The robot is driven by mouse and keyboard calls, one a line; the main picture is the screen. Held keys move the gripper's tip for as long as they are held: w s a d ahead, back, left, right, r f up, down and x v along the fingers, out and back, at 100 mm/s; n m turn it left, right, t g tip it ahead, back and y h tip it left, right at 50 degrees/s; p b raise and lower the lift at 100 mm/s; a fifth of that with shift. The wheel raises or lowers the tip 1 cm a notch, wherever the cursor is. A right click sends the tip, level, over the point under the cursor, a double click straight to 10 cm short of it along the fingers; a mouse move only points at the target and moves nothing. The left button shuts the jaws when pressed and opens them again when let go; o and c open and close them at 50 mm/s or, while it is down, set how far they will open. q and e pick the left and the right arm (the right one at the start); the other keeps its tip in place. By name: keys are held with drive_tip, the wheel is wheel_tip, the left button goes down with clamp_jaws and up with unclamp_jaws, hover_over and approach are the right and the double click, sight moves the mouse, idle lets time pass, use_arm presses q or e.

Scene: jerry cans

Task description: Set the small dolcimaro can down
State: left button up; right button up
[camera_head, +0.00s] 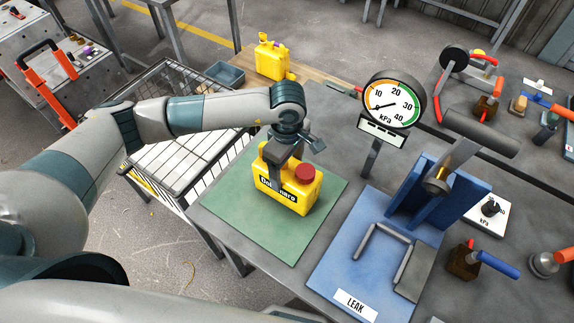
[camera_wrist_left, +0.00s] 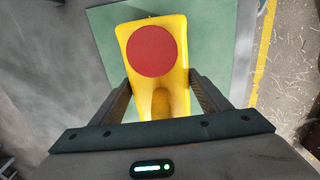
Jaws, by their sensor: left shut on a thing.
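My left gripper (camera_head: 278,165) comes down from above and is shut on the can's handle. In the left wrist view the can (camera_wrist_left: 176,60) shows from above between the two fingers (camera_wrist_left: 163,98), with its red cap beyond them and green mat around it. My right gripper is not in view.
Right of the mat is a blue plate marked LEAK (camera_head: 331,283) with a blue bracket. A kPa gauge (camera_head: 394,101) stands behind. Another yellow can (camera_head: 272,60) is at the back, beside a grey bin (camera_head: 224,74). A wire cart (camera_head: 166,150) is at the left.

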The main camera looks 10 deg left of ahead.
use_arm(q)
drive_tip(key=shift+f, duration=0.15)
drive_tip(key=o, duration=1.4)
drive_tip(key=shift+o, duration=0.2)
drive_tip(key=shift+r, duration=0.2)
drive_tip(key=shift+w+r, duration=0.1)
wheel_tip(320, 180, up, 10)
drive_tip(key=b, duration=0.5)
drive_tip(key=shift+r, duration=0.2)
drive_tip(key=shift+r+b, duration=0.3)
drive_tip(key=shift+r, duration=0.4)
